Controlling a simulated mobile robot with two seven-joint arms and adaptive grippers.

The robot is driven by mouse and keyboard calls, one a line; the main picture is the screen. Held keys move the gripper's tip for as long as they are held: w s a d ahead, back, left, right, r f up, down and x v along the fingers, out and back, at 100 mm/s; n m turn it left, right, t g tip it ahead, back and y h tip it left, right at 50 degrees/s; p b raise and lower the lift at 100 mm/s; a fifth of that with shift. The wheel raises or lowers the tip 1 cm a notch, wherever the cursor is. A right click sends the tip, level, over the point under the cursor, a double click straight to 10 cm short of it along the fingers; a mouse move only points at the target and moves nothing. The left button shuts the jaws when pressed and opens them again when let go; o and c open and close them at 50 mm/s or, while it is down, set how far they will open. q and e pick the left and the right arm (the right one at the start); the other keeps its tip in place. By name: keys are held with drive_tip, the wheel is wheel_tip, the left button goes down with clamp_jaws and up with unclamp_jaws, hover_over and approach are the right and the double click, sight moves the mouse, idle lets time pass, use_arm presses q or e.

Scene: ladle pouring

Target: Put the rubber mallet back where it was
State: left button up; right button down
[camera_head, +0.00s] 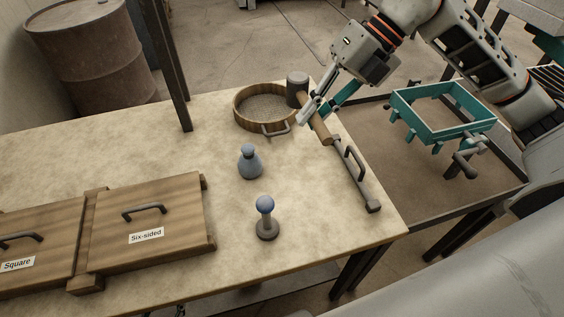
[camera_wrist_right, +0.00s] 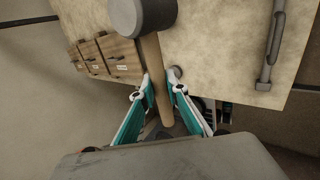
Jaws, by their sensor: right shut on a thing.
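The rubber mallet has a dark grey head (camera_head: 297,88) and a wooden handle (camera_head: 316,118). My right gripper (camera_head: 308,108) is shut on the mallet's handle, and the head shows beside the round wooden sieve in the head view. In the right wrist view the mallet's head (camera_wrist_right: 142,14) is at the top and the handle runs down between the fingers of my right gripper (camera_wrist_right: 160,92). The mallet appears held above the table; its exact height cannot be told. My left gripper is not in view.
The round sieve (camera_head: 240,121), a dark bar with a handle (camera_head: 366,187), a blue-grey bottle (camera_head: 250,164) and a blue-knobbed stamp (camera_head: 267,231) are on the table (camera_head: 200,153). Two lidded wooden boxes (camera_head: 180,219) stand at left. A teal frame (camera_head: 408,119) is at right.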

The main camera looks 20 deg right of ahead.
drive_tip(key=shift+a+f, duration=0.15)
wheel_tip(320, 180, down, 14)
drive_tip(key=shift+f+b, duration=0.1)
drive_tip(key=shift+b, duration=0.25)
drive_tip(key=shift+f, duration=2.65)
drive_tip(key=shift+f, duration=0.15)
drive_tip(key=c, duration=2)
unclamp_jaws()
